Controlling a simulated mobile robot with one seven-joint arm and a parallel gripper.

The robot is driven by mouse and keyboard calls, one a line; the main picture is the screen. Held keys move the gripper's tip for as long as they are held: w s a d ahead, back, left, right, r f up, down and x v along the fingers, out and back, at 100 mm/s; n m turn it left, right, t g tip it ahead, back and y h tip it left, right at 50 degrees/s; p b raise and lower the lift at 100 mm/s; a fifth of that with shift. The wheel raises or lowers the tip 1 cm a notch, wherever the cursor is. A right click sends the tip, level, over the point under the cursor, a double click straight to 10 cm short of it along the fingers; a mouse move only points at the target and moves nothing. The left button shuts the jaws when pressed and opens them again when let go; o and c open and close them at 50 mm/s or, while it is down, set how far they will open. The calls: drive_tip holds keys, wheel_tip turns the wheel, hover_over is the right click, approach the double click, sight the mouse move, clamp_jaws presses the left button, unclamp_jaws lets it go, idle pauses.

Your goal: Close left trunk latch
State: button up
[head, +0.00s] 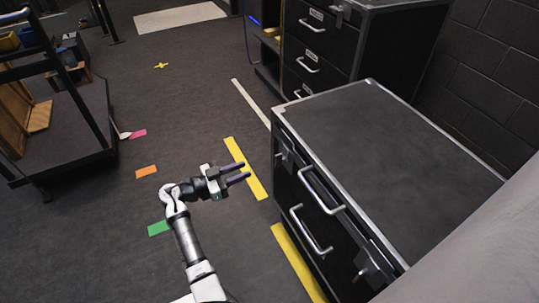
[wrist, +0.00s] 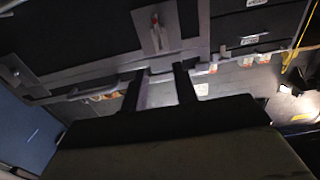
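The black trunk (head: 385,130) with silver edges stands at the right in the head view. Its left latch (head: 285,157) is small, near the front's far left corner; its exact position is too small to tell. A right latch (head: 370,268) is at the near end. My gripper (head: 246,174) is left of the trunk front, apart from it, fingers pointing towards it. In the wrist view the gripper (wrist: 159,78) has its two fingers spread with nothing between them. A latch plate with a red part (wrist: 156,30) shows above the fingers; another latch (wrist: 12,72) is at the left edge.
Two silver handles (head: 310,228) stick out of the trunk front. A black drawer cabinet (head: 320,45) stands behind the trunk. A dark rack (head: 65,125) is at the far left. The floor between rack and trunk is clear, with coloured tape marks (head: 245,168).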

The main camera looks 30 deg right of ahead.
sight(280, 160)
drive_tip(key=d+p, duration=0.1)
drive_tip(key=d, duration=1.1)
drive_tip(key=shift+s, duration=0.3)
drive_tip(key=shift+a, duration=0.1)
clamp_jaws()
